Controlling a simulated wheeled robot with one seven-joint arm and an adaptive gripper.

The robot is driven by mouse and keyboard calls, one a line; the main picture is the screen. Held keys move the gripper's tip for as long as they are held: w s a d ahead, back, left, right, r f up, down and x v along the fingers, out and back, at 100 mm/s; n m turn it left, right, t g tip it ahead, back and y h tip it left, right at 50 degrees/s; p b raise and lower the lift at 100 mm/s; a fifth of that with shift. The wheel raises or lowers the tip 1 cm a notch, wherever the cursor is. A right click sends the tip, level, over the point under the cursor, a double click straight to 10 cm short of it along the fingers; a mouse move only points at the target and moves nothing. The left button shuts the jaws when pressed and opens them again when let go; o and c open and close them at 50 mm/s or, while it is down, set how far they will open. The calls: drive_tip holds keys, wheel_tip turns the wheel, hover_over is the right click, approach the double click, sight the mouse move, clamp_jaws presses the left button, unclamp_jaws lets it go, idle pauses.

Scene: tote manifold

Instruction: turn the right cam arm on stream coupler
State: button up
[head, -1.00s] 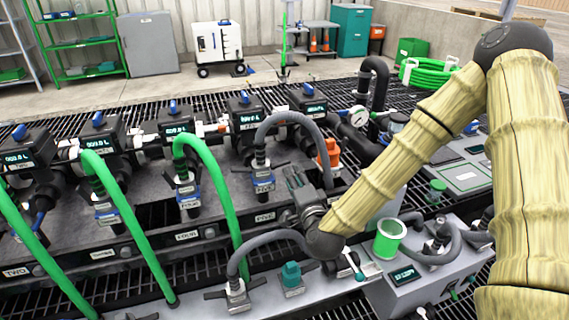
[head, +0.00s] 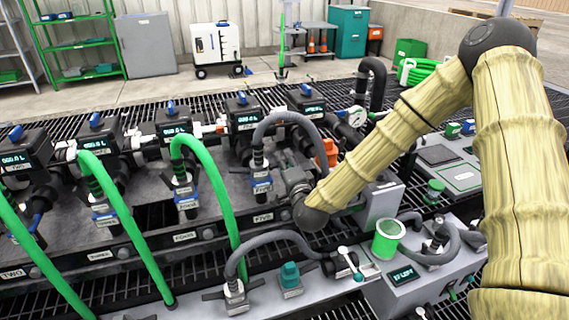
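A coupler with a pale collar (head: 236,292) stands on the front bench at lower centre, joined to a grey hose. Dark cam arms stick out on both its sides; its right cam arm (head: 256,284) points right. I cannot read its label, so I cannot tell for sure that it is the stream coupler. A similar coupler (head: 262,183), with a blue band, stands behind above the "FIVE" label. My gripper (head: 290,163) is just right of that coupler, above the back bench and apart from the front coupler. Its fingers are small and partly hidden by my wrist, so their opening is unclear.
Green hoses (head: 222,190) arch down on the left. An orange part (head: 327,153) is behind my gripper.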

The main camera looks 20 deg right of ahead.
sight(275, 165)
clamp_jaws()
drive_tip(key=shift+a, duration=0.15)
drive_tip(key=shift+r, duration=0.2)
drive_tip(key=shift+r+n+p, duration=0.2)
drive_tip(key=shift+n+p, duration=0.3)
drive_tip(key=shift+n, duration=0.2)
drive_tip(key=n, duration=0.1)
drive_tip(key=r+n+p, duration=0.1)
drive_tip(key=n, duration=0.1)
drive_tip(key=shift+a+r, duration=0.15)
drive_tip(key=shift+a, duration=0.15)
drive_tip(key=n+p, duration=0.1)
drive_tip(key=n, duration=0.1)
drive_tip(key=a+r+n, duration=0.1)
drive_tip(key=n, duration=0.1)
drive_tip(key=shift+a+n+p, duration=0.15)
drive_tip(key=shift+n+p, duration=0.25)
drive_tip(key=shift+a+r+n+p, duration=0.15)
drive_tip(key=shift+a+n, duration=0.1)
drive_tip(key=shift+n, duration=0.4)
drive_tip(key=shift+a+r+n+p, duration=0.15)
drive_tip(key=shift+a+n, duration=0.1)
drive_tip(key=shift+n, duration=0.4)
drive_tip(key=shift+f, duration=0.1)
